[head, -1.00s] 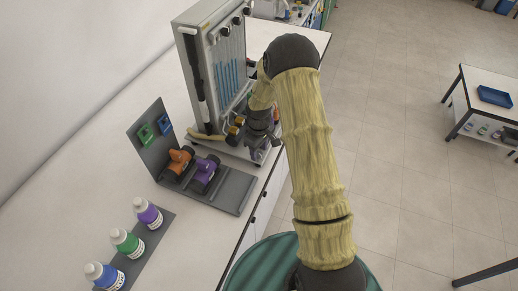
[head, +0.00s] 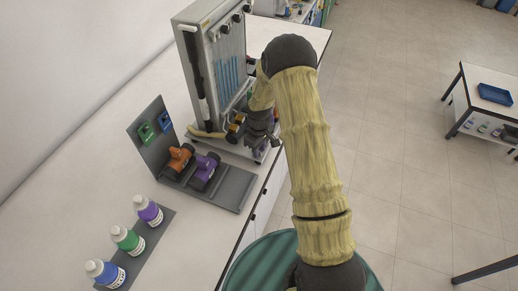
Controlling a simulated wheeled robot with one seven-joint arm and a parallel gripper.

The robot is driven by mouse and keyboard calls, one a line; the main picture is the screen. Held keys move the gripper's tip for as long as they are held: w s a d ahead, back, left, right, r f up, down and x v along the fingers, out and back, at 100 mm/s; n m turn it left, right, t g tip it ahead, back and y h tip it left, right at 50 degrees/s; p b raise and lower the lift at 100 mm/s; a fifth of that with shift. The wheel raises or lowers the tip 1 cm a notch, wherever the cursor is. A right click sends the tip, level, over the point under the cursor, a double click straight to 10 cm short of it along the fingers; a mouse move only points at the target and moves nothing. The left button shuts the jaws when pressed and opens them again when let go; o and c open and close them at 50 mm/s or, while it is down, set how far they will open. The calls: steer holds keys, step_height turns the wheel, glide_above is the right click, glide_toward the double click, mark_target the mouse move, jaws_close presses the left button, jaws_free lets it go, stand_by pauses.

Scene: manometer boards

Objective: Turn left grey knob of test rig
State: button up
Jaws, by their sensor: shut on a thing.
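The test rig (head: 215,70) is the tall grey board with several blue-filled tubes, standing at the back of the bench. My gripper (head: 262,146) is at the low front of the rig, by its base, pointing down and seen from behind. It is shut on a small part there, which appears to be the left grey knob. The knob is hidden by the fingers and wrist, so I cannot see how far it is turned. A brass-coloured fitting (head: 235,127) shows just left of my gripper.
A grey stand with an orange valve (head: 179,158) and a purple valve (head: 205,171) is close in front of the rig. Three bottles stand on a dark strip (head: 152,246) nearer to me. A yellow hose (head: 206,133) lies at the rig's left foot.

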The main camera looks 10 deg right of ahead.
steer(key=shift+m, duration=0.4)
steer(key=m+b, duration=0.2)
steer(key=shift+f+m, duration=0.1)
steer(key=shift+m, duration=0.2)
steer(key=m+b, duration=0.1)
steer(key=m, duration=0.1)
steer(key=shift+m+b, duration=0.35)
steer(key=shift+m, duration=0.05)
steer(key=m+b, duration=0.1)
steer(key=m, duration=0.4)
steer(key=shift+m, duration=0.3)
steer(key=o, duration=1)
steer(key=shift+r+b, duration=0.25)
steer(key=shift+b, duration=0.05)
